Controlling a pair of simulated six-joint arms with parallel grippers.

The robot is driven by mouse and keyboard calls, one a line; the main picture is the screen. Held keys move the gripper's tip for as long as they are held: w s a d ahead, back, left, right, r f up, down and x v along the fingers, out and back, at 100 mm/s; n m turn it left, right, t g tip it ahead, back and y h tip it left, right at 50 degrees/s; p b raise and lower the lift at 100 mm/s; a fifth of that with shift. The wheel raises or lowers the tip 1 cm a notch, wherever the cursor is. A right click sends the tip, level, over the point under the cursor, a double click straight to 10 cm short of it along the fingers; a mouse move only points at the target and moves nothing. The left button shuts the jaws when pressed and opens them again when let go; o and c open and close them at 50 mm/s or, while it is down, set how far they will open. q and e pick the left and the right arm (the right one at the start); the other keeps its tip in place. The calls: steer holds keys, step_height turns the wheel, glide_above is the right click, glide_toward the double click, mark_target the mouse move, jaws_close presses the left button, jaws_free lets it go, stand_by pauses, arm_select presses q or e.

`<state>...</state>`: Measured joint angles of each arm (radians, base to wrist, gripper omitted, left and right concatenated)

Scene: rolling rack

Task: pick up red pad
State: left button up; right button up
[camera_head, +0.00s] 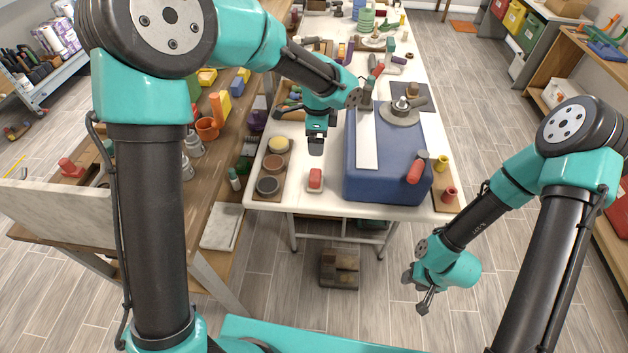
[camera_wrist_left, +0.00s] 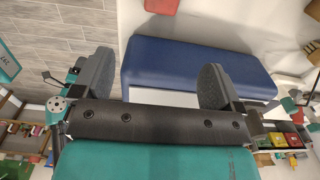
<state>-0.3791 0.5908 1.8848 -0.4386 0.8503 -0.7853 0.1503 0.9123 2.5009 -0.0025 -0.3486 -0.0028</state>
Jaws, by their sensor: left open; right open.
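The red pad (camera_head: 315,179) lies on a small pale base near the front edge of the white table. In the left wrist view a red block at the top edge (camera_wrist_left: 162,6), partly cut off, looks like this pad. My left gripper (camera_head: 316,145) is above and behind the pad, apart from it. In the left wrist view its two grey fingers (camera_wrist_left: 155,80) are spread with nothing between them. My right gripper (camera_head: 418,294) is open and low in front of the table, over the floor, far from the pad.
A large blue case (camera_head: 388,185) stands right of the pad; it also shows in the left wrist view (camera_wrist_left: 200,66). Left of the pad is a board with round pads (camera_head: 268,186). A wooden bench (camera_head: 205,160) stands further left. The table's front edge (camera_head: 330,205) is close to the pad.

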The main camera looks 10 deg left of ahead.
mark_target(315, 174)
arm_select(q)
steer(key=shift+f, duration=0.15)
step_height(315, 174, down, 12)
steer(key=shift+r, duration=0.1)
stand_by(0.3)
steer(key=shift+f, duration=0.2)
steer(key=shift+a+f, duration=0.15)
steer(key=shift+f, duration=1.1)
steer(key=shift+a+f, duration=0.15)
steer(key=shift+f, duration=1.05)
steer(key=shift+c, duration=0.4)
steer(key=c, duration=1)
steer(key=shift+o, duration=0.2)
steer(key=shift+r, duration=0.1)
